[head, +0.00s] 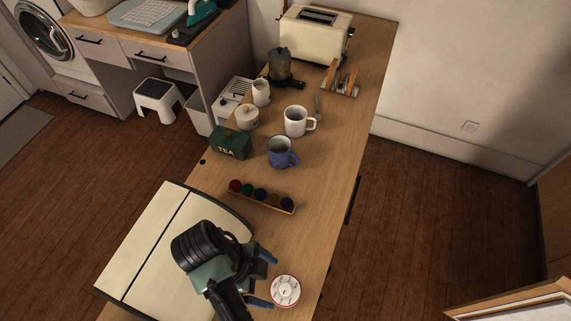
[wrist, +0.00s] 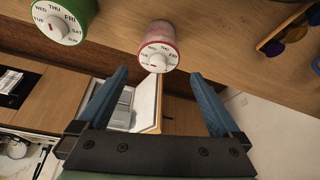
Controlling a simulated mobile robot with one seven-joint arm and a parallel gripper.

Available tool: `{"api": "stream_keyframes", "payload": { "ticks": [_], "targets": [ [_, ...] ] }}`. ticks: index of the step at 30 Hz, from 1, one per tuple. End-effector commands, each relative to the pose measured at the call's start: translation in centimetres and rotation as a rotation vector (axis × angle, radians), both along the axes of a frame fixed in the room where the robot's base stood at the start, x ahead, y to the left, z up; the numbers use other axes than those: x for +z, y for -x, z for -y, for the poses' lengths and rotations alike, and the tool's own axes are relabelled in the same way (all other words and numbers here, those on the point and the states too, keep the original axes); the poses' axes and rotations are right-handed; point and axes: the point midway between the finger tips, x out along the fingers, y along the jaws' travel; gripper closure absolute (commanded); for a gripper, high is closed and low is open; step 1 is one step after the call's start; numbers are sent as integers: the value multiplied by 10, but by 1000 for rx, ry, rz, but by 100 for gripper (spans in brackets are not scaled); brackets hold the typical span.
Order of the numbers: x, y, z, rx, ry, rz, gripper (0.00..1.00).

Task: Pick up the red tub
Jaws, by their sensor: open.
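The red tub (wrist: 158,45) is a short cylinder with a white face marked with day names. In the wrist view it stands just beyond the fingertips and roughly centred between them. In the head view its round white and red face (head: 285,291) shows near the bottom of the wooden counter. My gripper (head: 266,279) is just left of the tub there, with its blue fingers pointing right. In the wrist view my gripper (wrist: 160,74) is open and empty, with a wide gap between the fingers.
A similar green tub (wrist: 62,20) is at the upper left of the wrist view. A cream-lidded appliance (head: 150,245) lies left of my gripper. A tray of coloured balls (head: 272,203), a blue mug (head: 281,152) and a white mug (head: 297,121) stand farther back. The counter's right edge is near the tub.

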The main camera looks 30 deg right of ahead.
Motion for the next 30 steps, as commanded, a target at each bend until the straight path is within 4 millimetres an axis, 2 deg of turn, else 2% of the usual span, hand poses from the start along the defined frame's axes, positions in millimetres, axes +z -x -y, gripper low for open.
{"api": "stream_keyframes", "payload": {
  "ticks": [1, 3, 14, 24, 30],
  "targets": [
    [-16, 3, 3, -2, 0, 0, 0],
    [-24, 5, 6, -1, 0, 0, 0],
    [-44, 14, 17, 1, -1, -3, 0],
    [-82, 25, 31, 1, -2, -1, 0],
    [-86, 24, 31, 2, -2, 3, 0]
  ]
}}
